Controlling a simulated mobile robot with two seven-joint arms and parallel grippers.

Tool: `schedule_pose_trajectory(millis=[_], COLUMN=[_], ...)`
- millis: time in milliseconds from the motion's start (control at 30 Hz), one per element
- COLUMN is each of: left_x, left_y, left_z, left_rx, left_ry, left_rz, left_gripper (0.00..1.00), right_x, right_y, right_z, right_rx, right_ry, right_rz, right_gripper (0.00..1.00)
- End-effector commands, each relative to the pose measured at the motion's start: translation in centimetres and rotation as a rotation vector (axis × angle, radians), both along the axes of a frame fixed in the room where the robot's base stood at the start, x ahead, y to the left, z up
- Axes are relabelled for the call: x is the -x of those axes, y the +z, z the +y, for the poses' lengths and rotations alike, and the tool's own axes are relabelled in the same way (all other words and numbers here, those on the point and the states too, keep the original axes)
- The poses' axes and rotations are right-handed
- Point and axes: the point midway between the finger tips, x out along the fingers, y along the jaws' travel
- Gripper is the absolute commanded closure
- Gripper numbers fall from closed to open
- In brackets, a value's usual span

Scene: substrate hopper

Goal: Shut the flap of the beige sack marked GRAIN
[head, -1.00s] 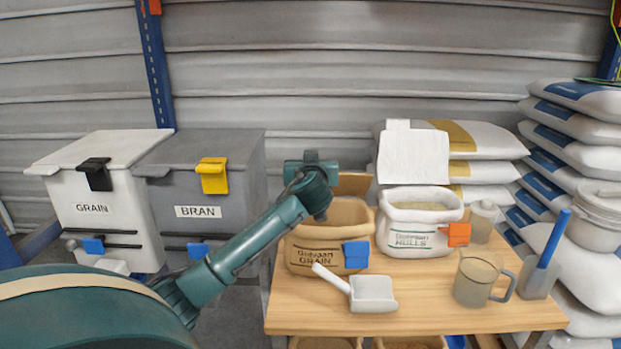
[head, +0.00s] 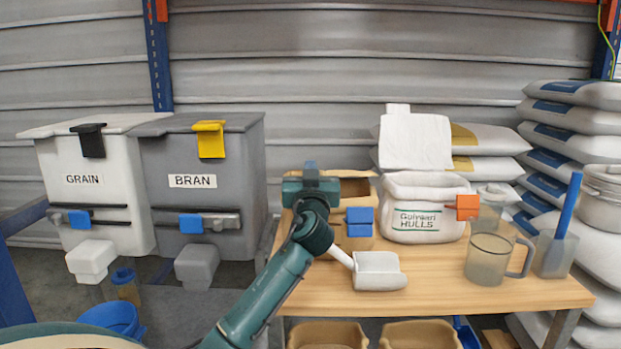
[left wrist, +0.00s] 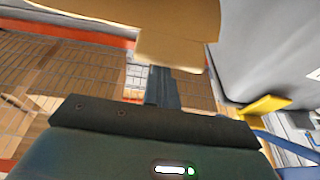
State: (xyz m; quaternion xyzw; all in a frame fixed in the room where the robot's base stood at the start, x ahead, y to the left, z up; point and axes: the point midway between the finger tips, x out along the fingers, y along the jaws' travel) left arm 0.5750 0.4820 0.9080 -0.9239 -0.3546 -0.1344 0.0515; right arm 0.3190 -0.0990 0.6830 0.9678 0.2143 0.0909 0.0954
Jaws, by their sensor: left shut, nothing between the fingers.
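The beige sack (head: 362,243) stands at the back left of the table, mostly hidden behind my left arm; its GRAIN print is covered now. A blue clip (head: 360,215) is on its front right. A tan edge and a darker brown area show at its top; I cannot tell there how far the flap is folded. In the left wrist view a beige flap-like sheet (left wrist: 160,12) hangs just beyond my left gripper (left wrist: 161,76). The fingers are shut and empty, close to its lower edge; contact is unclear. My right gripper is out of view.
The white HULLS sack (head: 425,210), its flap (head: 415,142) upright, stands right of the beige sack. A white scoop (head: 378,271) lies in front, with a clear jug (head: 490,258) to the right. GRAIN (head: 90,190) and BRAN (head: 200,150) bins stand left.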

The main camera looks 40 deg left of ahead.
Motion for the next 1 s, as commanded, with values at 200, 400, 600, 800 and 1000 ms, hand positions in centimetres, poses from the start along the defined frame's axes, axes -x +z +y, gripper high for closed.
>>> schedule_pose_trajectory(millis=[200, 400, 600, 800, 1000], left_x=[0.7, 1.0, 1.2, 1.1, 1.1], left_y=[-3.6, -6.0, -7.5, -8.3, -8.6], left_z=[-0.6, -1.0, -1.1, -1.1, -1.0], left_rx=[0.004, 0.004, 0.002, 0.005, 0.009], left_ry=[-0.001, -0.001, 0.001, 0.000, 0.001], left_rz=[-0.001, 0.002, 0.002, 0.006, 0.012], left_gripper=[1.00, 1.00, 1.00, 1.00, 1.00], right_x=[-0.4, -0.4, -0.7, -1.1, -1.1], right_y=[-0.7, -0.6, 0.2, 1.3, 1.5], right_z=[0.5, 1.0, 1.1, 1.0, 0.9], right_rx=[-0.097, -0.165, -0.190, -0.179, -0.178], right_ry=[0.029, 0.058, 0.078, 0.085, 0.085], right_rz=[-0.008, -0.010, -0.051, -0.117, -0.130], right_gripper=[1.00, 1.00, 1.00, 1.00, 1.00])
